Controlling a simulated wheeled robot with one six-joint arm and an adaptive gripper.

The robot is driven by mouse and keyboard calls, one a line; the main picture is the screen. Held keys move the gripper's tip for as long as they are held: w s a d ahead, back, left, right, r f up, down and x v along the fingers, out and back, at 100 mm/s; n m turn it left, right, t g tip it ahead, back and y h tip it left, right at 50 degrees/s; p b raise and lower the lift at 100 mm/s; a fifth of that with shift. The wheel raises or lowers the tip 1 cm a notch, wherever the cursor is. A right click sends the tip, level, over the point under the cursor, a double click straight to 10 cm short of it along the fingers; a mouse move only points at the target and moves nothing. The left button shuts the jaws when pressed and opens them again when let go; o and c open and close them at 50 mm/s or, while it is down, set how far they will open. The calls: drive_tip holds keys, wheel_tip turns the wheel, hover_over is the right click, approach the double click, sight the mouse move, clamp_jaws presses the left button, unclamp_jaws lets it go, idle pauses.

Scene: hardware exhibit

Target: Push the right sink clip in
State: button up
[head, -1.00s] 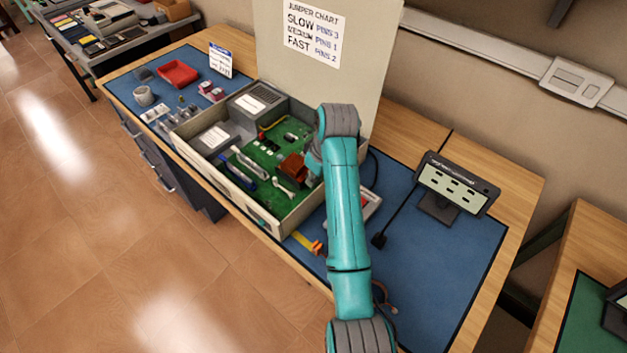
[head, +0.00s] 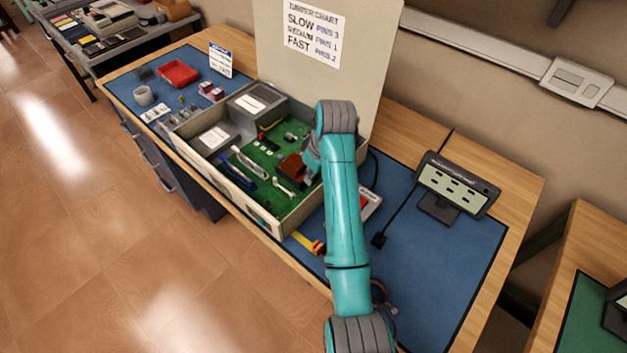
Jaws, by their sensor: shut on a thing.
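A reddish-brown block (head: 291,167), which looks like the heat sink, sits on the green circuit board (head: 262,150) inside the open beige case (head: 245,198). My teal arm comes up from the bottom of the view, and its wrist is over the case's right side, close beside the block's right edge. My gripper's fingers are hidden behind my wrist, so I cannot see what they touch. The sink's right clip is also hidden or too small to make out.
The raised lid carries a jumper chart (head: 313,32). White and blue cables (head: 243,172) lie left of the block. A display on a stand (head: 455,185) is on the blue mat at right, with a black plug (head: 379,240) nearby. A red tray (head: 178,73) is at far left.

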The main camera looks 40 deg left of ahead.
drive_tip(key=shift+a+r, duration=0.2)
idle(0.3)
drive_tip(key=o, duration=0.4)
drive_tip(key=shift+o, duration=0.2)
drive_tip(key=shift+a+v, duration=0.2)
drive_tip(key=shift+v, duration=0.95)
drive_tip(key=shift+a+v, duration=0.2)
drive_tip(key=shift+v, duration=0.9)
drive_tip(key=shift+a+v, duration=0.15)
drive_tip(key=shift+v, duration=1)
drive_tip(key=shift+r, duration=0.15)
